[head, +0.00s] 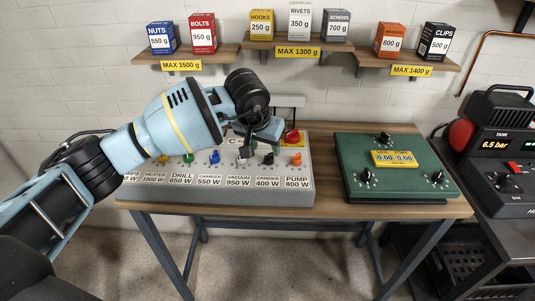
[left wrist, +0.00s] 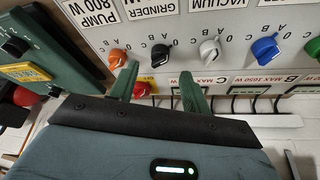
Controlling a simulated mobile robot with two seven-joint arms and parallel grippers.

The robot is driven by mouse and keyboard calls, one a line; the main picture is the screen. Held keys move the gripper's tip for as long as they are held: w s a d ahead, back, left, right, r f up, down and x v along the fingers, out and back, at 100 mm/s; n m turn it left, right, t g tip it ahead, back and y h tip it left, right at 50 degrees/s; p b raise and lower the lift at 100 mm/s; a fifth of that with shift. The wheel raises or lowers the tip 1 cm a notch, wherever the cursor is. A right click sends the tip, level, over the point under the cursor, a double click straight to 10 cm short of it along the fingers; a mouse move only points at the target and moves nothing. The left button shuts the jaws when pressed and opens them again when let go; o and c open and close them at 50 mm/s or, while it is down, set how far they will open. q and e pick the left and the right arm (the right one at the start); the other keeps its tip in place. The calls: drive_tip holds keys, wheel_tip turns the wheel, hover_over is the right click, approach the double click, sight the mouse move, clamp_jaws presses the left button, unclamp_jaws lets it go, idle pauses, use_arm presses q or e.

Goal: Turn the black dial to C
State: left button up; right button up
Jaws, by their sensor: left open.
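The black dial (head: 268,159) sits on the sloping grey panel (head: 306,190) above the label GRINDER 400 W. It also shows in the left wrist view (left wrist: 159,56), between an orange dial and a white dial. Small letters surround it, but I cannot tell for certain which mark it points to. My left gripper (head: 256,143) is over the panel near the black dial. In the left wrist view its two green fingers (left wrist: 159,72) are apart, with the black dial showing beyond the gap between them. They hold nothing. My right gripper is out of view.
A blue dial (head: 214,157) is farther left. A green box with dials (head: 385,187) stands to the right on the wooden table (head: 325,207). Shelves with small boxes hang behind.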

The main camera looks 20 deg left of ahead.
sight(268, 155)
use_arm(q)
drive_tip(key=shift+x, duration=2.5)
drive_tip(key=c, duration=1)
